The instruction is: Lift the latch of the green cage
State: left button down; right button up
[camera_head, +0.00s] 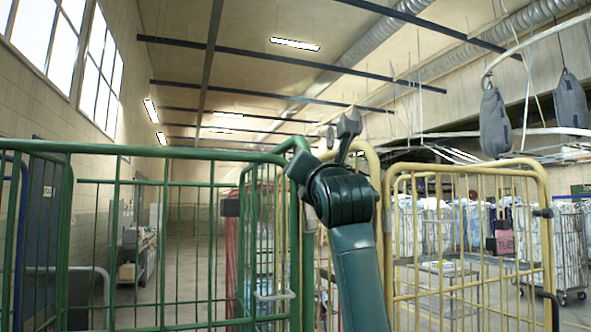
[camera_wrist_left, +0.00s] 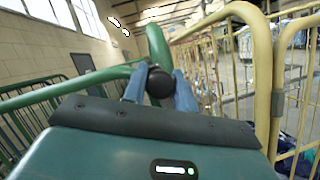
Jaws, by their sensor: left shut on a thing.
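The green cage (camera_head: 150,148) stands in front of me at left in the head view. Its green top tube also shows at the left of the left wrist view (camera_wrist_left: 75,79). In that view my left gripper (camera_wrist_left: 160,88) has its two bluish fingers on either side of a dark round piece (camera_wrist_left: 160,81) at the green tube corner. It is shut on this piece, which appears to be the latch. In the head view my left arm rises at centre and its wrist hides the fingertips and most of the latch. My right gripper is not in view.
A yellow cage (camera_head: 466,166) stands close at the right of my arm. Grey bags (camera_head: 571,100) hang from a rail at upper right. A trolley with white-and-blue contents (camera_head: 571,240) stands further back. Open floor shows beyond the green cage.

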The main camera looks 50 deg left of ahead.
pick_arm(q)
jog(key=shift+w+d+r+m+t+h, duration=0.15)
jog(key=shift+w+d+m+h, duration=0.2)
jog(key=shift+m, duration=0.3)
jog(key=shift+w+f+m+t+h, duration=0.1)
jog(key=shift+w+m+t+h, duration=0.05)
jog(key=shift+w+m, duration=0.4)
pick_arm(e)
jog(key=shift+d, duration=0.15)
pick_arm(q)
jog(key=c, duration=1.1)
grip_release()
jog(key=shift+s, duration=0.1)
jog(key=shift+b+v, duration=1.85)
jog(key=shift+v, duration=4.75)
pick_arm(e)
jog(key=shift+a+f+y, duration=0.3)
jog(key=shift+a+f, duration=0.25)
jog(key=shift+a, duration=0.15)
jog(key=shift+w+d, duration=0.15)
